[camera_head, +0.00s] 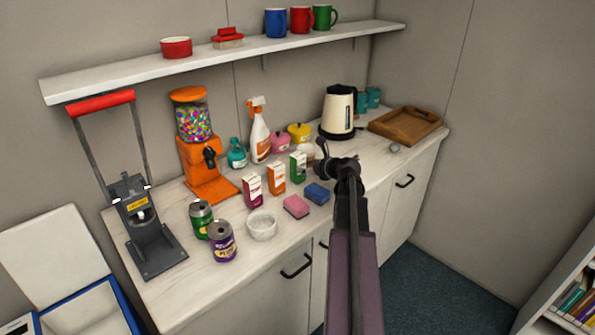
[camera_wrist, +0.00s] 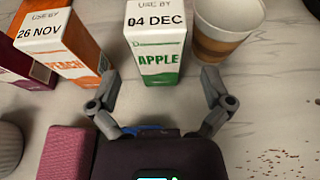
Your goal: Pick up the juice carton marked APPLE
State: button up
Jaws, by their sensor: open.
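The APPLE juice carton (camera_wrist: 158,62) is white and green, marked "USE BY 04 DEC", and stands upright in the wrist view. In the head view it is the green and white carton (camera_head: 298,167) at the right end of a row of three cartons. My gripper (camera_wrist: 157,98) is open, its two fingers spread to the left and right just in front of the carton, with nothing between them. In the head view my gripper (camera_head: 325,163) is just right of the carton, partly covered by my own arm.
The PEACH carton (camera_wrist: 72,50) stands close on the left. A paper cup (camera_wrist: 222,30) stands close on the right. A pink sponge (camera_wrist: 68,153) lies front left, and a blue sponge (camera_head: 317,193) lies below my gripper. Brown crumbs (camera_wrist: 283,160) lie on the counter at right.

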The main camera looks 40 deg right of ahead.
aim_at(302, 165)
dwell(0.3)
jog(key=shift+b+x, duration=1)
jog(key=shift+x, duration=1.65)
jog(key=shift+a, duration=0.1)
jog(key=c, duration=1.2)
